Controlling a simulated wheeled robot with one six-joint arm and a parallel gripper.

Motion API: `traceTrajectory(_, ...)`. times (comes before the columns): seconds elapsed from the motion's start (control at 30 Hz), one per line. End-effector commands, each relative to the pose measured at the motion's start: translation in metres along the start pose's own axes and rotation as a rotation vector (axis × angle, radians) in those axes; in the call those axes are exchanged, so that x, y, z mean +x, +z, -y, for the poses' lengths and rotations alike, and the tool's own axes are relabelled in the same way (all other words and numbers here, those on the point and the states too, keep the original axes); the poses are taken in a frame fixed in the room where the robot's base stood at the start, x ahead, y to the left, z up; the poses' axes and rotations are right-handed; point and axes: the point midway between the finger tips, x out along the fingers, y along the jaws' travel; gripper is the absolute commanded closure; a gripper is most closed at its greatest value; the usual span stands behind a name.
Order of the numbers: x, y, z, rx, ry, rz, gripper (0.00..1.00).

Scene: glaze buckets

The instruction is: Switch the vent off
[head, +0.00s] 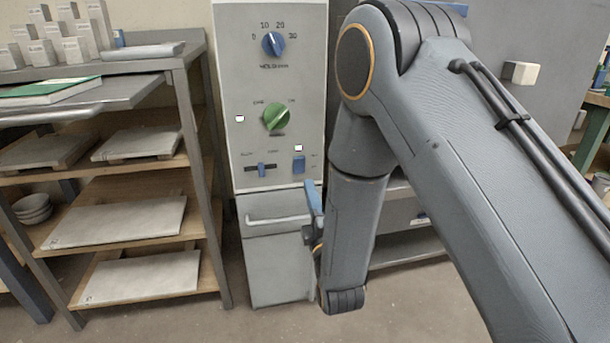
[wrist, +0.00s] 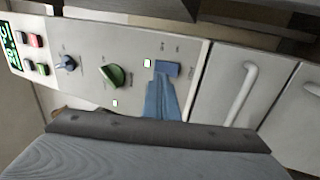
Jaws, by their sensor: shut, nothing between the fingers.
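The grey control panel (head: 270,40) carries a blue pointer knob (head: 274,43) with a number scale, a green knob (head: 276,117), a blue slider (head: 261,169) at lower left and a blue switch (head: 298,164) at lower right. I cannot read which control is marked for the vent. My gripper (head: 310,184) is shut and empty, its blue fingers just below and right of the blue switch. In the wrist view the gripper (wrist: 162,80) points at the blue switch (wrist: 168,67), tips close to it; I cannot tell if they touch.
Small lamps sit above the switch (head: 298,148) and left of the green knob (head: 239,118). A cabinet with a bar handle (head: 277,220) is below the panel. A shelf rack (head: 185,130) stands close on the left. My arm hides much of the right side.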

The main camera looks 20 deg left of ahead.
Motion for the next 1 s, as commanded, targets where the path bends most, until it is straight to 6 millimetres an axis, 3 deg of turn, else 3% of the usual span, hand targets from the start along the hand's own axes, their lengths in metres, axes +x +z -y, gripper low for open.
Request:
traceTrajectory(0.2,0.042,0.001,0.001,0.001,0.003,0.001,1.0)
traceTrajectory(0.4,0.064,0.001,0.001,0.001,0.0,0.0,1.0)
traceTrajectory(0.87,0.071,0.0,0.0,0.0,-0.001,0.0,1.0)
traceTrajectory(1.0,0.072,-0.009,-0.002,0.003,-0.013,-0.01,1.0)
